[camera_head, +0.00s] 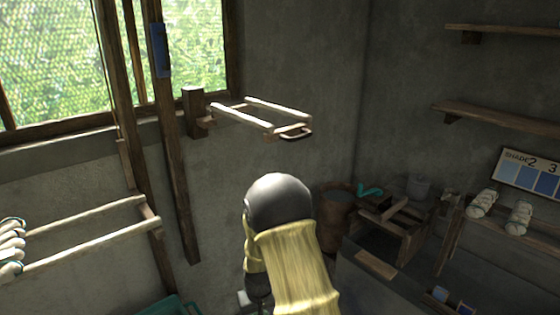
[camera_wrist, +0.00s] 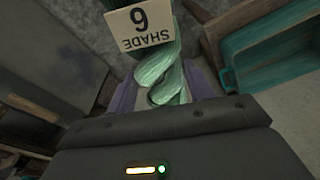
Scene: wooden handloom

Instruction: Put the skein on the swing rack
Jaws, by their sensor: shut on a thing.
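A green twisted skein (camera_wrist: 163,75) shows in the wrist view, with a pale tag (camera_wrist: 141,25) on it that reads SHADE upside down and a digit, 6 or 9. My gripper (camera_wrist: 162,92) is shut on the skein between its purplish fingers. In the head view my arm with its yellow sleeve is at the lower middle, and the gripper and skein are hidden. The swing rack (camera_head: 284,103), a pale two-rail wooden frame with a dark loop handle at its free end, sticks out from a wall bracket beside the window. Its rails are bare.
A second two-rail rack (camera_head: 95,216) at lower left holds several white skeins (camera_head: 10,250). Upright wooden posts (camera_head: 172,130) stand before the window. At right are a bench with a wooden stand (camera_head: 395,220), a bucket (camera_head: 338,205), two white skeins and a shade board (camera_head: 530,172). A teal crate (camera_head: 165,307) sits below.

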